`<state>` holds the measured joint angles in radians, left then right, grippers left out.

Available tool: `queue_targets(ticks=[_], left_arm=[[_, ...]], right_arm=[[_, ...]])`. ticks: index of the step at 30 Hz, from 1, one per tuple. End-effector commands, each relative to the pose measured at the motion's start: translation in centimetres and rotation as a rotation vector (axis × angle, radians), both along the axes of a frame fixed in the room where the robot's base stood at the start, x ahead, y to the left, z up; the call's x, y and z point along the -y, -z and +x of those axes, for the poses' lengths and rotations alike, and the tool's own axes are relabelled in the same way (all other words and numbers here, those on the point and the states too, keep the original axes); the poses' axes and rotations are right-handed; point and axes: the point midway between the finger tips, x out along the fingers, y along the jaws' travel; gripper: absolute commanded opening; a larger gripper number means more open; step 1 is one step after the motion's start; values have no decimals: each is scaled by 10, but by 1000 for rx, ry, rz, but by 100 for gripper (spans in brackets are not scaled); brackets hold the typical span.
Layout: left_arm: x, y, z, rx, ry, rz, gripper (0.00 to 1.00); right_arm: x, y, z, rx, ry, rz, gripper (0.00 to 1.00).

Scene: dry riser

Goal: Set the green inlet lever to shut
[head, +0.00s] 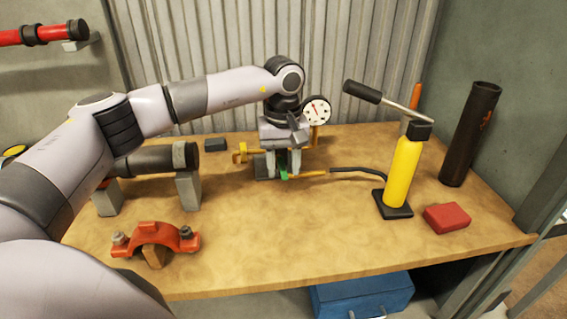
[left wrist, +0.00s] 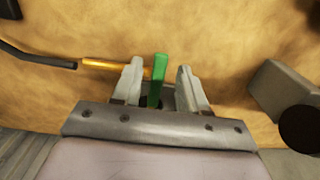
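The green inlet lever (left wrist: 158,78) stands between the two fingers of my left gripper (left wrist: 158,82) in the left wrist view. A gap shows on both sides of it, so the fingers are open around it and not closed on it. In the head view my left gripper (head: 285,163) points down at the valve block (head: 262,167) on the bench, and a bit of the green lever (head: 284,173) shows below the fingers. The gripper hides most of the valve. A brass pipe (head: 306,175) leads right from it. My right gripper is not in view.
A yellow hand pump (head: 403,172) with a black-gripped handle stands right of the valve, joined by a black hose (head: 357,169). A red block (head: 446,218), an orange clamp (head: 155,238) and a dark pipe on grey supports (head: 189,189) are on the bench. The front middle is clear.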

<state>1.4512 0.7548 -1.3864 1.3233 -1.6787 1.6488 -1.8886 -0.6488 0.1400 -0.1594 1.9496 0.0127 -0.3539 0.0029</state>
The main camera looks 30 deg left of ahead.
Motion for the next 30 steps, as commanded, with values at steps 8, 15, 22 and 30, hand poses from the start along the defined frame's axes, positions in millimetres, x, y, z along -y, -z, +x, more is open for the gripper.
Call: queue_targets(ticks=[8, 15, 22, 30], left_arm=[[0, -3, 1, 2, -2, 1, 43], [0, -37, 1, 6, -2, 0, 43], [0, -66, 1, 2, -1, 1, 43], [0, -72, 0, 1, -1, 1, 43]], right_arm=[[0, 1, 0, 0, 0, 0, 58], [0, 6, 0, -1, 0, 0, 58], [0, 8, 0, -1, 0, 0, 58], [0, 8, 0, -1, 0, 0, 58]])
